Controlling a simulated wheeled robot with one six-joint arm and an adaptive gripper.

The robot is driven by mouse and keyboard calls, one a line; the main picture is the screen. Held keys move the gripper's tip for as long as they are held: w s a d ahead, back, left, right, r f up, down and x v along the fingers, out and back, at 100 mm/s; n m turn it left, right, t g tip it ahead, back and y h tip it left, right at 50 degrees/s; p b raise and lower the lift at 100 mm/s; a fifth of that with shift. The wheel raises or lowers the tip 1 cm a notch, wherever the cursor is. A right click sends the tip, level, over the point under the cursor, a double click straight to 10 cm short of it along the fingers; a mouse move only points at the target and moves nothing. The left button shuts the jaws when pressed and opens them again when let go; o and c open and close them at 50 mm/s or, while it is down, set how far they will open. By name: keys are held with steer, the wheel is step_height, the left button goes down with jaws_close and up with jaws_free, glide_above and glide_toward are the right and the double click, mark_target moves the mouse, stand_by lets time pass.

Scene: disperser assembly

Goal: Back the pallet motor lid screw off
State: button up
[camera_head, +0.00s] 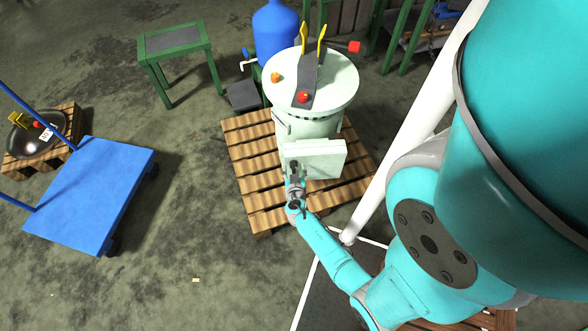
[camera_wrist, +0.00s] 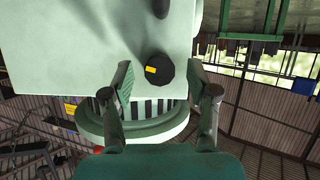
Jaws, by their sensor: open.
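The pale green motor unit (camera_head: 308,128) stands upright on a wooden pallet (camera_head: 252,190) in the head view. A pale green box-like housing (camera_head: 325,158) juts from its near side. In the wrist view this housing (camera_wrist: 85,45) carries a round black knob-like screw (camera_wrist: 164,76) with a yellow mark. My gripper (camera_head: 295,178) is at the near face of the housing. In the wrist view my gripper (camera_wrist: 159,75) is open, with one finger on each side of the black screw and gaps showing. The screw is hidden in the head view.
Another dark knob (camera_wrist: 160,8) is cut off at the wrist view's top. The unit's round top (camera_head: 340,92) carries yellow handles (camera_head: 321,38) and a red knob (camera_head: 303,97). A blue cart (camera_head: 95,195) stands left, and a blue tank (camera_head: 275,30) stands behind. Floor between cart and pallet is clear.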

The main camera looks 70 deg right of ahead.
steer(key=shift+w+d+f, duration=0.1)
steer(key=shift+d+f, duration=0.05)
steer(key=shift+d, duration=0.1)
jaws_close()
